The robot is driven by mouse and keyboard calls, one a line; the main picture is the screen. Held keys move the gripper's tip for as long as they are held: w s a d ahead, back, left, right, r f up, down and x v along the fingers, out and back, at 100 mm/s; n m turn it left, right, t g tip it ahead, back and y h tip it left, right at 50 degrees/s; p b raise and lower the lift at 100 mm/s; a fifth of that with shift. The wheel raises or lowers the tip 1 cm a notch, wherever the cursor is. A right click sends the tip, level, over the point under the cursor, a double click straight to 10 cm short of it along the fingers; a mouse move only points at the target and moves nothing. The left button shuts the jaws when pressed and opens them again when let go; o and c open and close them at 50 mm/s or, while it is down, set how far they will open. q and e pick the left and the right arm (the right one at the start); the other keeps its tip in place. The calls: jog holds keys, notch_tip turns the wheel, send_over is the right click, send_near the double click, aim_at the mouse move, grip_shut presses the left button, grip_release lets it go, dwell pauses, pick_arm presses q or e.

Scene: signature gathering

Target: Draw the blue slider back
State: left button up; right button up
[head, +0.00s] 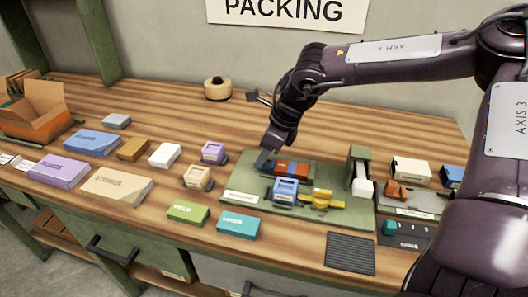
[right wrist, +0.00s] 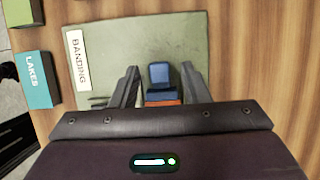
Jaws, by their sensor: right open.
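A dark blue slider block (right wrist: 159,74) sits beside an orange-red block (right wrist: 162,99) on the green board (right wrist: 110,45) with the BANDING label. In the head view, the orange-red block (head: 291,168) is partly covered. My right gripper (right wrist: 159,68) is open, with one finger on each side of the blue slider; I cannot tell whether they touch it. In the head view my right gripper (head: 267,157) reaches down to the back left part of the board (head: 262,209). My left gripper is not in view.
A blue-and-white box (head: 285,190) and a yellow piece (head: 321,199) stand on the board, near a green post (head: 358,158). A green box (head: 187,213) and a teal box (head: 238,224) lie at the front. Other boxes stand left.

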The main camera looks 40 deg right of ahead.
jog(key=shift+f, duration=0.15)
grip_shut()
dwell(0.4)
